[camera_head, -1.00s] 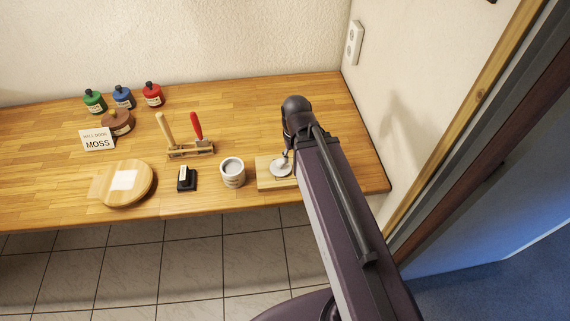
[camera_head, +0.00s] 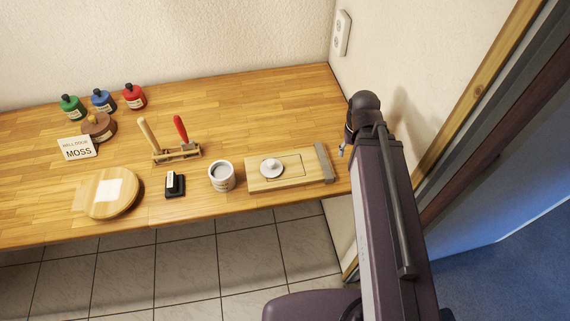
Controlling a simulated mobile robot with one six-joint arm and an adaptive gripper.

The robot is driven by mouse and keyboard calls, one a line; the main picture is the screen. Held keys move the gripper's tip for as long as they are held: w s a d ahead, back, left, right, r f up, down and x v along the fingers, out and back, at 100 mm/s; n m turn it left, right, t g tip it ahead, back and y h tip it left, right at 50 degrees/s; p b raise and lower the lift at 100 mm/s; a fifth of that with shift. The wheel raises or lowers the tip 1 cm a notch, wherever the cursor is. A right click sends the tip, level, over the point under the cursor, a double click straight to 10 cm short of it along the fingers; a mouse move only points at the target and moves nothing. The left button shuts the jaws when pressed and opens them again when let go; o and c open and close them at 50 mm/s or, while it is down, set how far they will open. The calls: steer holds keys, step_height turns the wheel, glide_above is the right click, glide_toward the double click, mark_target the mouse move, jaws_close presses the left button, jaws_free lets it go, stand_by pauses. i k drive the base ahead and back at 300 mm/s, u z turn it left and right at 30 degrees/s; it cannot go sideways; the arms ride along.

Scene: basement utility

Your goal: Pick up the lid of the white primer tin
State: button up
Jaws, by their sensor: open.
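The white primer tin (camera_head: 221,178) stands open on the bench, with a pale grey inside showing. A round whitish lid with a small knob (camera_head: 270,169) lies on a light wooden board (camera_head: 296,181) just right of the tin. My gripper (camera_head: 342,151) is at the right, beyond the board's right end and apart from the lid. Only a small part of it shows past my arm; it is open and nothing is seen in it.
A grey bar (camera_head: 323,162) lies across the board's right end. Left of the tin are a black block (camera_head: 175,185), a wooden rack (camera_head: 177,154) with two handled tools and a round wooden board (camera_head: 122,203). Small bottles stand farther back. The wall (camera_head: 375,60) is close at the right.

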mark_target(272, 167)
steer(key=z, duration=0.3)
steer(key=k, duration=0.95)
steer(key=u, duration=0.7)
